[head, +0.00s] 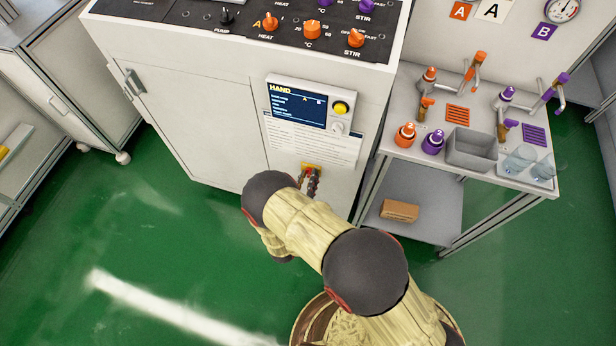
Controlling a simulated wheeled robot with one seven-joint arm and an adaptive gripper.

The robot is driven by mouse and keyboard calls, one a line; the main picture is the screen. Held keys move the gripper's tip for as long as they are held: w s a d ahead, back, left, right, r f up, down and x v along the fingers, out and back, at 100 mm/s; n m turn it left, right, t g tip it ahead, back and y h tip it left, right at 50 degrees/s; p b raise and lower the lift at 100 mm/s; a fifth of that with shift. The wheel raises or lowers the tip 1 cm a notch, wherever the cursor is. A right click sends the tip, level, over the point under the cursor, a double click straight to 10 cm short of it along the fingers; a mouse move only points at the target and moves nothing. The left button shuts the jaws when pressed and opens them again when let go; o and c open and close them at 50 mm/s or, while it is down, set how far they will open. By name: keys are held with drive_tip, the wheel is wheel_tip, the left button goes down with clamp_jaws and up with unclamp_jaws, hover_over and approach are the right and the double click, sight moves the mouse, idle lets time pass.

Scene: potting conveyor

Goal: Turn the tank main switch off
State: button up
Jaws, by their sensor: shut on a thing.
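The tank cabinet (215,105) is a white housing with a dark control panel on top. Low on its front, under a printed sheet, sits a small yellow and red switch (312,166), which I take to be the main switch. My gripper (310,173) reaches up to it from below and is shut on it. The fingers and my arm cover most of the switch, so I cannot tell which way its handle is turned.
A display (297,106) reading HAND, with a yellow button (341,108), sits above the switch. Orange and purple knobs line the control panel (250,22). A grey bench (400,140) with bottles, a bin and glasses stands close on the right. Green floor (130,245) is clear at left.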

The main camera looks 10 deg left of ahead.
drive_tip(key=n, duration=0.3)
drive_tip(key=shift+n+p, duration=0.3)
drive_tip(key=shift+p, duration=0.1)
drive_tip(key=shift+n+p, duration=0.4)
drive_tip(key=shift+n, duration=1.6)
drive_tip(key=o, duration=1.1)
drive_tip(key=shift+o, duration=0.2)
drive_tip(key=shift+s, duration=0.1)
drive_tip(key=s+a, duration=0.1)
drive_tip(key=s, duration=1)
drive_tip(key=shift+s, duration=0.4)
